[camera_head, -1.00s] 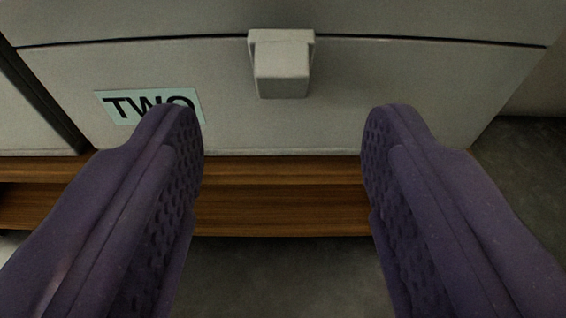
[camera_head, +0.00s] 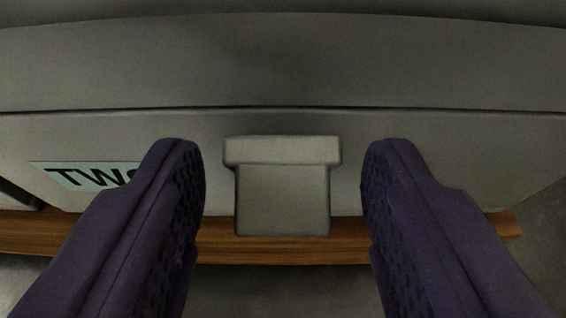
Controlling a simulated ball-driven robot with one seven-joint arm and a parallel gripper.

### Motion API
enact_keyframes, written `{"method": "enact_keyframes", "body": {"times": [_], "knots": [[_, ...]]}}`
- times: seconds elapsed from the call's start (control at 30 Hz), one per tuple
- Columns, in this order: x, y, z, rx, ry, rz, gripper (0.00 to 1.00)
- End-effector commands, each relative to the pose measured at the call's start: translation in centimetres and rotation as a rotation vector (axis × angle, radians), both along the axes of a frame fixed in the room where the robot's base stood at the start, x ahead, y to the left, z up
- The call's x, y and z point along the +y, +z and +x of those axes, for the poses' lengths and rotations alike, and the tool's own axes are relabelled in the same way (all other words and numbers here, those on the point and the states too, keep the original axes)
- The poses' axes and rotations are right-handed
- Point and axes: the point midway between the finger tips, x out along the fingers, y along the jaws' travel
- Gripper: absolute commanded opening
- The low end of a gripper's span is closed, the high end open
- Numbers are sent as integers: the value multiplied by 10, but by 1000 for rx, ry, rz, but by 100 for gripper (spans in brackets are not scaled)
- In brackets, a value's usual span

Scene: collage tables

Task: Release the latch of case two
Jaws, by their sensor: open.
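Case two (camera_head: 440,145) is a grey case with a dark seam below its lid and a pale label (camera_head: 75,176) reading "TWO", partly hidden by my left finger. Its latch (camera_head: 282,190), a grey block with a wider top lip, sticks out from the front at the middle of the picture. The latch looks closed against the seam. My gripper (camera_head: 283,155) is open, with one purple padded finger on each side of the latch. A gap shows between each finger and the latch, so I see no contact.
The case stands on a wooden shelf or table edge (camera_head: 215,250). A dark gap at the far left separates it from something beside it. Grey floor (camera_head: 545,235) shows at the right and below the wood.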

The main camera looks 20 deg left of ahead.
Motion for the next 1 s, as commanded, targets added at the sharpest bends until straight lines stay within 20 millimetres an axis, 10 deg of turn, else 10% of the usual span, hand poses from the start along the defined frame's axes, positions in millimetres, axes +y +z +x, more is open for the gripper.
{"method": "enact_keyframes", "body": {"times": [0.1, 0.33, 0.9, 0.93, 1.0], "knots": [[0, 0, 0, 0, 0, 0, 55], [0, 0, 0, 0, 0, 0, 8], [-3, -7, -8, -132, 0, 48, 8], [-3, -7, -8, -132, 0, 48, 45], [-3, -7, -8, -132, 0, 48, 55]]}}
